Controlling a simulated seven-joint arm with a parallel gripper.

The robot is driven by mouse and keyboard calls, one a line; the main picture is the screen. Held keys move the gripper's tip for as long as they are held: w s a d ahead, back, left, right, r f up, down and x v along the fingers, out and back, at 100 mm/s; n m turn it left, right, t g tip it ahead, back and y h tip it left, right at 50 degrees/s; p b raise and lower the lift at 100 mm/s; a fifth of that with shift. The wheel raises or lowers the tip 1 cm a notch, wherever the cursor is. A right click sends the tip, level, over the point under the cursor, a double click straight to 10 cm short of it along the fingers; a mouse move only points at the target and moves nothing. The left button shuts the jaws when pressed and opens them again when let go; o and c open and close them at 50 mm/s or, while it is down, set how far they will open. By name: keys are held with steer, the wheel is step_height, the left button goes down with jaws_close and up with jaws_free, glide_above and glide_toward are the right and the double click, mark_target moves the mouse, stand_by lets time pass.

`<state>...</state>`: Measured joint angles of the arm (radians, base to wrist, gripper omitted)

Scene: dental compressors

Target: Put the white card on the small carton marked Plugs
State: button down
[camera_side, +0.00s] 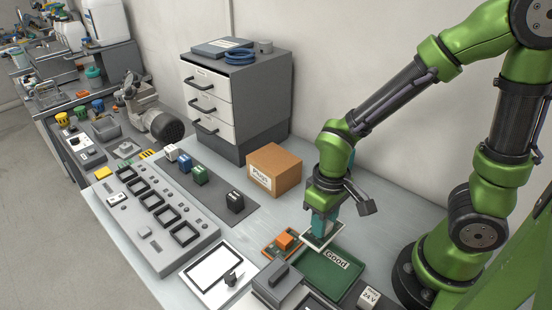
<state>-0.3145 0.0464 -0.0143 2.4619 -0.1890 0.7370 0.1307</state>
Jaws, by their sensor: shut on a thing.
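The small carton marked Plugs (287,176) is a brown box standing on the table in the middle of the view, with a white label on its front. My gripper (322,232) has teal fingers pointing down, to the right of and nearer than the carton. It is shut on the white card (334,229), a flat piece whose pale edges show around the fingertips. The fingers hide much of the card. The card is at the back left corner of the green tray; I cannot tell whether it touches the tray. The carton's top is bare.
A drawer cabinet (240,95) stands behind the carton. A grey panel with square frames (150,222) lies at left. Table space between carton and gripper is clear.

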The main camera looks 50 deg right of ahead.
steer(key=w+d+r+m, duration=0.1)
steer(key=w+d+r, duration=0.3)
steer(key=w+d, duration=0.2)
step_height(320, 180, up, 3)
steer(key=n, duration=0.1)
glide_above(274, 158)
steer(key=shift+w+f, duration=0.15)
steer(key=shift+f, duration=1.75)
steer(key=c, duration=0.8)
jaws_free()
steer(key=shift+f, duration=0.15)
